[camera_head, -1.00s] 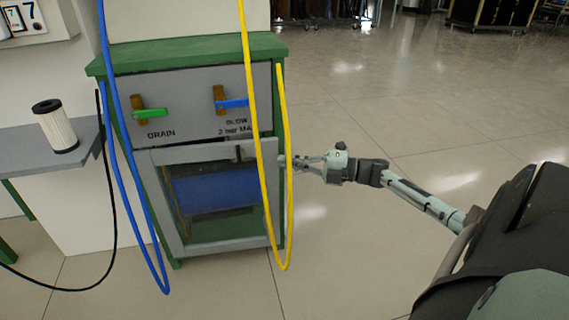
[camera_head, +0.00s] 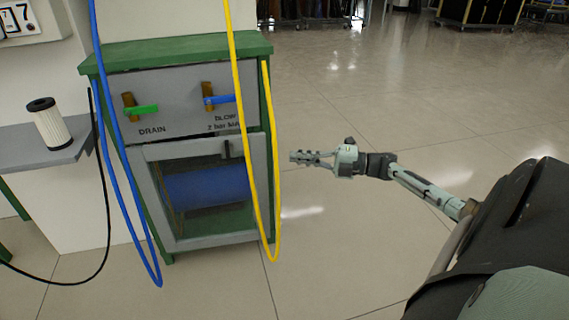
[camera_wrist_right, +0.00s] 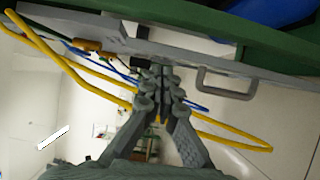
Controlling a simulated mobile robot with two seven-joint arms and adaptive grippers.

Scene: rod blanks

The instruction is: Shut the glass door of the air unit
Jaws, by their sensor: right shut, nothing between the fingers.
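The air unit is a green cabinet (camera_head: 180,52) with a grey front panel, at left centre in the head view. Its glass door (camera_head: 205,238) has a grey frame, with a blue tank (camera_head: 207,186) showing through the glass. The door looks nearly flush with the cabinet; I cannot tell whether a small gap remains. My right gripper (camera_head: 293,157) is shut and empty, right of the cabinet and apart from the door. My left gripper is not in view.
A yellow hose (camera_head: 275,200) hangs in front of the cabinet's right edge, and a blue hose (camera_head: 130,215) on its left. Green (camera_head: 141,109) and blue (camera_head: 220,99) valve levers sit above the door. A filter (camera_head: 49,124) stands on a grey shelf (camera_head: 25,150). Open floor lies right.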

